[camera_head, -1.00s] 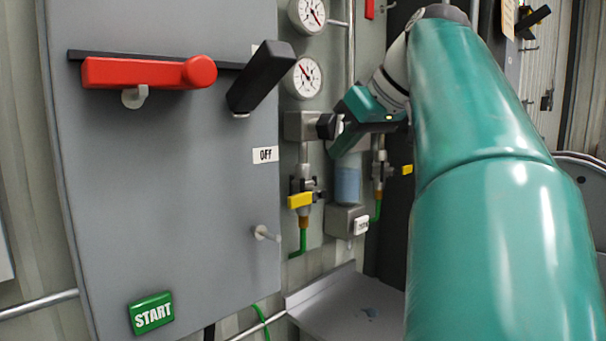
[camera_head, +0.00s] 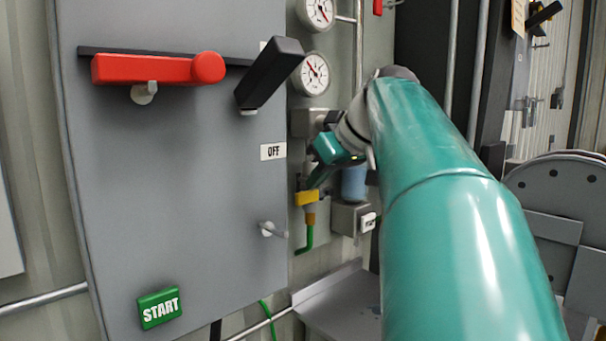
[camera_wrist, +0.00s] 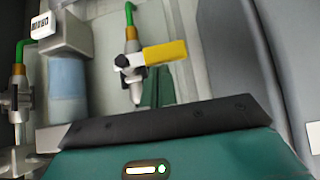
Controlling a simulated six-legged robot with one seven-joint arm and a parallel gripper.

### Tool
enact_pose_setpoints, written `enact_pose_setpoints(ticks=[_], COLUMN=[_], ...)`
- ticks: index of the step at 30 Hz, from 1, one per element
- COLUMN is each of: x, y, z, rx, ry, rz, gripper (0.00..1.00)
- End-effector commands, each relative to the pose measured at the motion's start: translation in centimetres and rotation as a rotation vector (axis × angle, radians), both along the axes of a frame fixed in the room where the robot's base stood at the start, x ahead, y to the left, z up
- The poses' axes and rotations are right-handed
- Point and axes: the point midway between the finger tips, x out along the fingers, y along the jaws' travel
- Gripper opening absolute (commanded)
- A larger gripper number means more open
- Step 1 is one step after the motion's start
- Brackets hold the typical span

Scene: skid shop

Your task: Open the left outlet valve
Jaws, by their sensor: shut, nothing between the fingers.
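The left outlet valve is a small metal valve with a yellow handle (camera_head: 306,198) above a green hose, right of the grey panel in the head view. The handle lies crosswise to the pipe. In the wrist view, which looks upside down, the yellow handle (camera_wrist: 165,53) sticks out to the right of the valve body (camera_wrist: 131,65). My gripper (camera_head: 313,182) is just above the handle, its teal fingers shut and empty. In the wrist view the fingertips (camera_wrist: 157,84) reach close to the valve and handle; I cannot tell whether they touch. My gripper partly hides the valve body in the head view.
A blue-bowled filter unit (camera_head: 353,183) stands right of the valve. A second valve (camera_wrist: 16,98) shows at the left of the wrist view. The grey panel (camera_head: 180,190) carries a red lever (camera_head: 155,69), black handle (camera_head: 270,72) and START button (camera_head: 159,308). Gauges (camera_head: 313,74) hang above.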

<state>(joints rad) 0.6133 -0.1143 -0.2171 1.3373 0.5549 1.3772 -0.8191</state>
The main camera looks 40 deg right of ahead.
Motion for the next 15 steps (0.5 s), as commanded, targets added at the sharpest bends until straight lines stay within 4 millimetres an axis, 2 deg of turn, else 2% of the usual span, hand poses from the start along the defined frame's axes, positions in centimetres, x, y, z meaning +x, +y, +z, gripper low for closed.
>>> enact_pose_setpoints(ticks=[15], x=[-0.04], y=[0.29], z=[-0.28], rx=[-0.059], ry=[-0.001], rz=[0.001], gripper=[0.00])
